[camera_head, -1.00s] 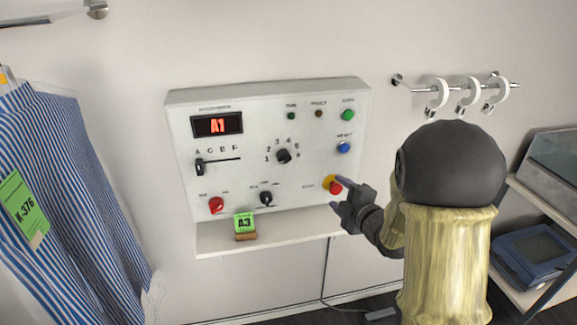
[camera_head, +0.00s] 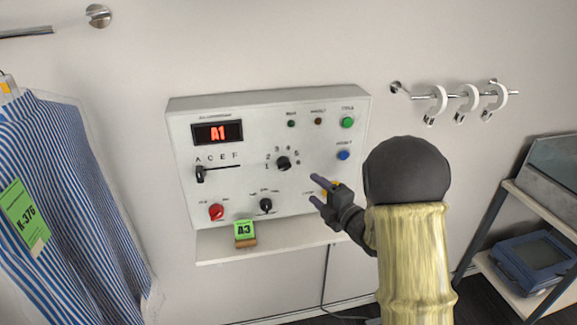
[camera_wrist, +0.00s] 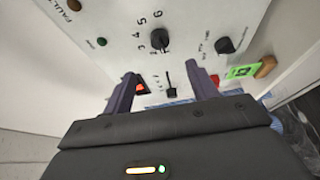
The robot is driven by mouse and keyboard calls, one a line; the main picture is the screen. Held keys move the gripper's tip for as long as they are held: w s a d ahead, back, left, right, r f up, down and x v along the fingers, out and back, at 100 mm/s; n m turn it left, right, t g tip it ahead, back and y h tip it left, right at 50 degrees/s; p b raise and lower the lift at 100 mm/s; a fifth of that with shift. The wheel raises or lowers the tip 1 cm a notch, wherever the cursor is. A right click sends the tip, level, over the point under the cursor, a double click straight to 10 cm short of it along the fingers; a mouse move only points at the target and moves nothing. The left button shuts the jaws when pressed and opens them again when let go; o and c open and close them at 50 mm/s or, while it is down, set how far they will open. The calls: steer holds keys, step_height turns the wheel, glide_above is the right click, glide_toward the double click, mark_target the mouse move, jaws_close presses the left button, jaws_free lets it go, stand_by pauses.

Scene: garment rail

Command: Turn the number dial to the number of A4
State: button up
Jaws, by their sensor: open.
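The number dial (camera_head: 283,163) is a black knob with numbers around it, on the white control panel (camera_head: 240,185). The dial also shows in the wrist view (camera_wrist: 160,40), just beyond my fingertips. The display (camera_head: 218,133) reads A1 in red. The letter slider (camera_head: 200,174) stands at the left end of its slot, under A. My gripper (camera_head: 318,191) is open and empty, in front of the panel, to the right of and below the dial. Its two spread fingers also show in the wrist view (camera_wrist: 163,76). I see no contact with the dial.
A red knob (camera_head: 216,212) and a black selector (camera_head: 266,205) sit low on the panel. A striped shirt (camera_head: 75,190) hangs at left.

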mark_target(288, 168)
steer(key=p+x, duration=0.5)
steer(key=x, duration=0.8)
steer(key=shift+w+a+f, duration=0.1)
steer(key=shift+w+a, duration=0.05)
steer(key=shift+w, duration=0.15)
steer(key=c, duration=1)
